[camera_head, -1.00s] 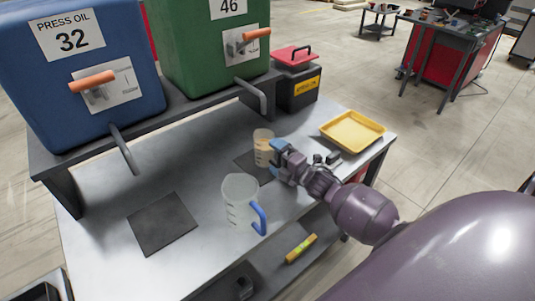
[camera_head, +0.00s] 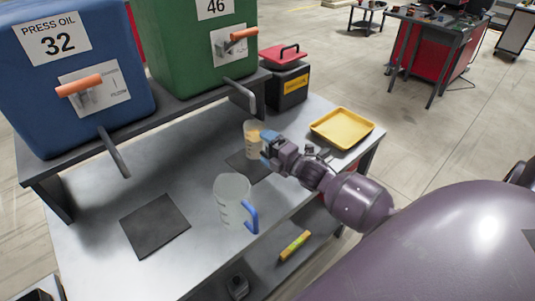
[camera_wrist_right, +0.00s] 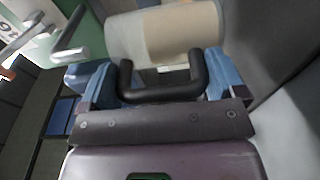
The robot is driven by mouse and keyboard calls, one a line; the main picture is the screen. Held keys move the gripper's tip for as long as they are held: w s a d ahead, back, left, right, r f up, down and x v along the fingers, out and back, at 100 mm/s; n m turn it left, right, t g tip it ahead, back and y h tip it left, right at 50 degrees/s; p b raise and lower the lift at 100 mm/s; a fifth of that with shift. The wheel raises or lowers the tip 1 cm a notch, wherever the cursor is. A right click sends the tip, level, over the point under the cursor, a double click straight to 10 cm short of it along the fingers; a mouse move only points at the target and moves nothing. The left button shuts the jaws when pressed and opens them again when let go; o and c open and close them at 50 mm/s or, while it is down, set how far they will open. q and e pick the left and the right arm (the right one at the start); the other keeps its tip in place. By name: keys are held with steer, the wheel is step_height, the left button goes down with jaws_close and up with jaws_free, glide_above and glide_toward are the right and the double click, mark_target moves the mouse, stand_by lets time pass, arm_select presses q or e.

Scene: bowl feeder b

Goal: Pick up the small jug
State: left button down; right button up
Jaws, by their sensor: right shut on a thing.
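The small jug (camera_head: 253,138) is clear with a tan tint and stands upright at the dark mat (camera_head: 243,167), seemingly a little above it. My right gripper (camera_head: 268,146) is at its right side, shut on its handle. In the right wrist view, the jug (camera_wrist_right: 165,35) lies across the top, and its black handle (camera_wrist_right: 160,93) sits between the blue fingers of my right gripper (camera_wrist_right: 158,82). The handle is hidden in the head view. My left gripper is not in view.
A larger clear jug (camera_head: 232,196) with a blue handle stands nearer on the bench (camera_head: 95,215). A blue tank (camera_head: 80,110) and a green tank (camera_head: 200,65) with spouts stand behind. A yellow tray (camera_head: 341,128) and a red-lidded box (camera_head: 287,86) are right of the jug.

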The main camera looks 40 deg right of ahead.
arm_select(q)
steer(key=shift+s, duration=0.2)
arm_select(e)
steer(key=s+d, duration=0.3)
steer(key=s, duration=1.4)
steer(key=shift+s+d+r, duration=0.2)
steer(key=shift+s, duration=0.15)
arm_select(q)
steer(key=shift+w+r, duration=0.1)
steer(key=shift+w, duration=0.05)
